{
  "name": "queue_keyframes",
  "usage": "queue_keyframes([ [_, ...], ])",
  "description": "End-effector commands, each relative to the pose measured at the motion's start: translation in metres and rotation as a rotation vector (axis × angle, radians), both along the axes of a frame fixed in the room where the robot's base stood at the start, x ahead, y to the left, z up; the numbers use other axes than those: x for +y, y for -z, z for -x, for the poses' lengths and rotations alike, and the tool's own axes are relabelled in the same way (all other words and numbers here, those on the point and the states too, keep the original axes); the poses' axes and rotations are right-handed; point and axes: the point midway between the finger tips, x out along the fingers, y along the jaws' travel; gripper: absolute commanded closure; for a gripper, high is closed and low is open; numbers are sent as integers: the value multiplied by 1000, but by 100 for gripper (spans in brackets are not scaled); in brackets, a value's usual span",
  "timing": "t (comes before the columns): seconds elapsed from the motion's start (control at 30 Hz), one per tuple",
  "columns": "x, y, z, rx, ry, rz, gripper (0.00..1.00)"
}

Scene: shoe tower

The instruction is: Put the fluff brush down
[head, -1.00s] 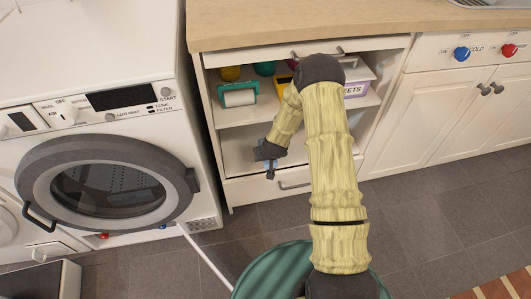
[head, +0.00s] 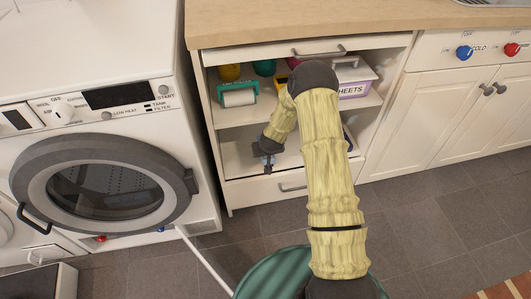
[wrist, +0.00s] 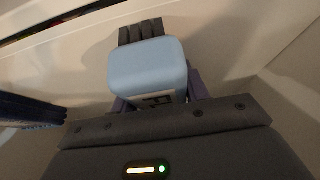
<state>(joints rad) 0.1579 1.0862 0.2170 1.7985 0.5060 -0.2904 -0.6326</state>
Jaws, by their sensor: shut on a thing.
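My gripper (head: 268,163) reaches into the lower compartment of the open white cabinet, above its shelf floor (head: 236,158). In the wrist view it is shut on a light blue, rounded block (wrist: 148,72), which I take to be the fluff brush. Its bristles do not show there, and in the head view it is mostly hidden by my gripper. I cannot tell whether it touches the shelf.
A dark blue ribbed object (wrist: 28,108) lies at the left in the wrist view. The washer (head: 105,185) stands left. The lower shelf's left side looks clear.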

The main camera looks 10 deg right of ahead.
Motion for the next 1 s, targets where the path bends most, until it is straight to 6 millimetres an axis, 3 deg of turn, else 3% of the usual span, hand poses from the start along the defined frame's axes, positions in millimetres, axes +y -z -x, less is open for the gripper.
queue_keyframes([
  [0.23,0,6,0,1,0,0,73],
  [0.27,0,6,0,1,0,0,49],
  [0.33,0,6,1,2,0,0,35],
  [0.37,1,6,1,2,0,-1,33],
  [1.0,8,2,2,6,-11,-7,33],
])
